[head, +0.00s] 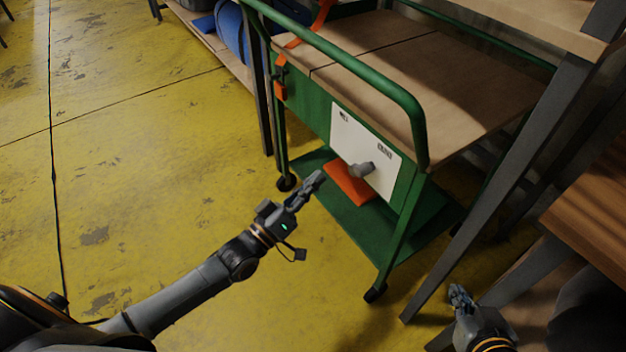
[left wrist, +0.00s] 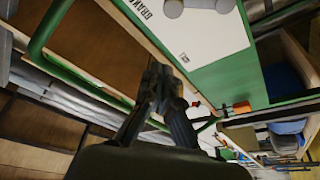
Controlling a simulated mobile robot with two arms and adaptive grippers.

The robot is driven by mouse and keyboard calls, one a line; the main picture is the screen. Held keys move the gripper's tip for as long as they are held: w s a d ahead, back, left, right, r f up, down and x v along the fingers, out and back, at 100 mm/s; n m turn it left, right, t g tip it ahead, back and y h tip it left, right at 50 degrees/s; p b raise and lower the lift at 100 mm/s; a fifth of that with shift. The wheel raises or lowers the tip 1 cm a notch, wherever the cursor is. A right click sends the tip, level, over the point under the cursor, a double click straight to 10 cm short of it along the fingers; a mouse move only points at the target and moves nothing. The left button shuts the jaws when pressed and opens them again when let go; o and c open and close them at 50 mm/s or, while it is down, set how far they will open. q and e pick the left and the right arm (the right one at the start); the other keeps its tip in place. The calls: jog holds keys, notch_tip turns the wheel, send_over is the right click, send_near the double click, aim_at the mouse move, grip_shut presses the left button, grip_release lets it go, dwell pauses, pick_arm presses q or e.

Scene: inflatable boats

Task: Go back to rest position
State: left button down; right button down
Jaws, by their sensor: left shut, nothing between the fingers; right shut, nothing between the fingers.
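My left gripper (head: 312,183) is shut and empty, held over the yellow floor in front of the green cart (head: 310,104). It is apart from the cart in the head view. In the left wrist view its closed fingers (left wrist: 158,80) show in front of the cart, which appears turned. My right gripper (head: 459,293) is at the lower right of the head view, shut and empty, near a dark table leg.
The cart has a brown top (head: 430,80), a white panel (head: 362,150) with a grey knob (head: 361,170), and an orange item (head: 350,184) on its lower shelf. A wooden table (head: 600,215) stands at the right. The yellow floor (head: 130,180) at the left is clear.

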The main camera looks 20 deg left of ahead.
dwell(0.4)
